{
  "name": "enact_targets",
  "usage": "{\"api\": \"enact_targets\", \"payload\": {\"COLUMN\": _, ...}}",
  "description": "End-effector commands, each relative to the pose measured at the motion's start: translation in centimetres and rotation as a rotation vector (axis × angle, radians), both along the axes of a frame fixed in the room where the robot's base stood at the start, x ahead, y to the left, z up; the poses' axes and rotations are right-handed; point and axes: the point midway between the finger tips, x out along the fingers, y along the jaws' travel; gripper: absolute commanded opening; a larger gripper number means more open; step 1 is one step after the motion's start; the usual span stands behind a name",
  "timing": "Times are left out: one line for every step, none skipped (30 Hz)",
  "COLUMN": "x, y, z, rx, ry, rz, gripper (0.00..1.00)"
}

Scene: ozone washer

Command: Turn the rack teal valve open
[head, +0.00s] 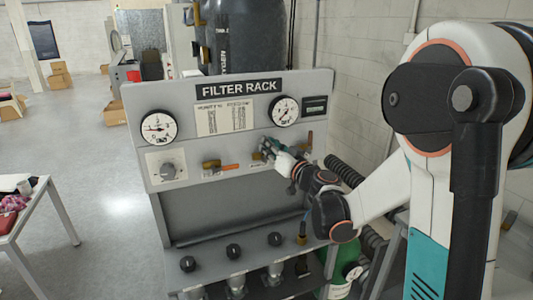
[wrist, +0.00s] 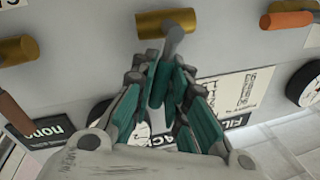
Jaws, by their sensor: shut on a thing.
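The teal valve is the middle one on the filter rack panel. In the wrist view its brass body (wrist: 165,23) and grey stem show, and its teal handle (wrist: 158,85) points down the picture between my fingers. My gripper (wrist: 160,76) has teal finger pads and is shut around this handle. In the head view my gripper (head: 270,149) reaches the panel from the right and hides most of the valve.
A valve with an orange handle (head: 225,168) sits left of my gripper, and one with a brown handle (head: 309,141) sits close on its right. Black knobs (head: 233,251) line the lower shelf.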

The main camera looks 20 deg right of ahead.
Motion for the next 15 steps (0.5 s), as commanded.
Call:
{"api": "enact_targets", "payload": {"x": -0.11, "y": -0.19, "z": -0.45, "rx": 0.029, "ry": 0.001, "rz": -0.001, "gripper": 0.0}}
{"api": "enact_targets", "payload": {"x": -0.12, "y": -0.27, "z": -0.48, "rx": 0.046, "ry": 0.002, "rz": -0.001, "gripper": 0.0}}
{"api": "enact_targets", "payload": {"x": -0.12, "y": -0.37, "z": -0.52, "rx": 0.068, "ry": 0.003, "rz": -0.001, "gripper": 0.0}}
{"api": "enact_targets", "payload": {"x": -0.12, "y": -0.45, "z": -0.53, "rx": 0.084, "ry": 0.004, "rz": -0.001, "gripper": 0.0}}
{"api": "enact_targets", "payload": {"x": -0.12, "y": -0.51, "z": -0.53, "rx": 0.099, "ry": 0.004, "rz": -0.001, "gripper": 0.0}}
{"api": "enact_targets", "payload": {"x": -0.11, "y": -0.59, "z": -0.55, "rx": 0.118, "ry": 0.004, "rz": -0.001, "gripper": 0.0}}
{"api": "enact_targets", "payload": {"x": -0.11, "y": -0.64, "z": -0.55, "rx": 0.13, "ry": 0.005, "rz": -0.001, "gripper": 0.0}}
{"api": "enact_targets", "payload": {"x": -0.11, "y": -0.69, "z": -0.57, "rx": 0.141, "ry": 0.006, "rz": -0.001, "gripper": 0.0}}
{"api": "enact_targets", "payload": {"x": -0.1, "y": -0.75, "z": -0.58, "rx": 0.154, "ry": 0.006, "rz": -0.001, "gripper": 0.0}}
{"api": "enact_targets", "payload": {"x": -0.1, "y": -0.78, "z": -0.58, "rx": 0.163, "ry": 0.007, "rz": -0.001, "gripper": 0.0}}
{"api": "enact_targets", "payload": {"x": -0.1, "y": -0.81, "z": -0.58, "rx": 0.171, "ry": 0.007, "rz": -0.001, "gripper": 0.0}}
{"api": "enact_targets", "payload": {"x": -0.09, "y": -0.85, "z": -0.57, "rx": 0.179, "ry": 0.007, "rz": -0.001, "gripper": 0.0}}
{"api": "enact_targets", "payload": {"x": -0.1, "y": -0.87, "z": -0.57, "rx": 0.184, "ry": 0.007, "rz": -0.001, "gripper": 0.0}}
{"api": "enact_targets", "payload": {"x": -0.09, "y": -0.88, "z": -0.56, "rx": 0.189, "ry": 0.007, "rz": -0.001, "gripper": 0.0}}
{"api": "enact_targets", "payload": {"x": -0.09, "y": -0.9, "z": -0.56, "rx": 0.194, "ry": 0.007, "rz": -0.001, "gripper": 0.0}}
